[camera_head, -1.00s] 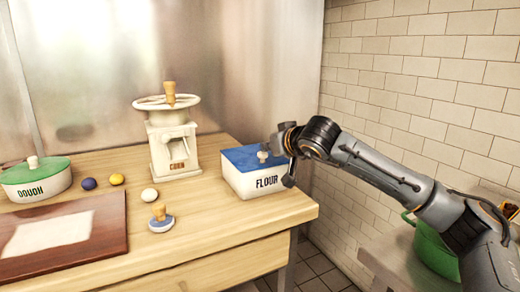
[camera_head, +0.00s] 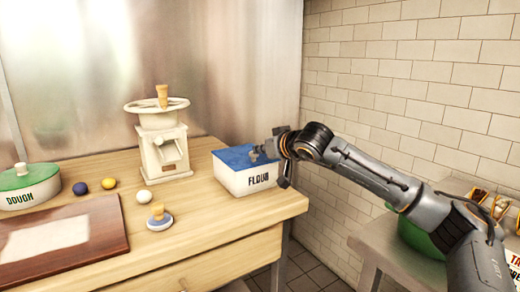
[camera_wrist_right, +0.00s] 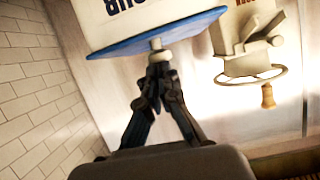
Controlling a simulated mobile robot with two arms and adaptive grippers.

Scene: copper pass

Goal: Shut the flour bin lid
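The flour bin (camera_head: 243,180) is a white box labelled FLOUR near the right edge of the wooden table. Its blue lid (camera_head: 233,155) lies across the top, with no gap that I can make out. In the right wrist view the picture is turned over, and the lid (camera_wrist_right: 190,33) shows below the bin (camera_wrist_right: 105,22), its pale knob (camera_wrist_right: 157,45) pointing at my gripper. My right gripper (camera_head: 265,152) is at the knob; its fingertips (camera_wrist_right: 160,64) come together around the knob's end and look closed on it. My left gripper is out of view.
A cream mill (camera_head: 163,150) with a handwheel stands left of the bin. A green-lidded dough pot (camera_head: 28,188), small balls, a blue stamp (camera_head: 160,221) and a brown board (camera_head: 112,222) lie further left. A tiled wall (camera_head: 400,90) is at right, beside a side table with a green pot (camera_head: 418,240).

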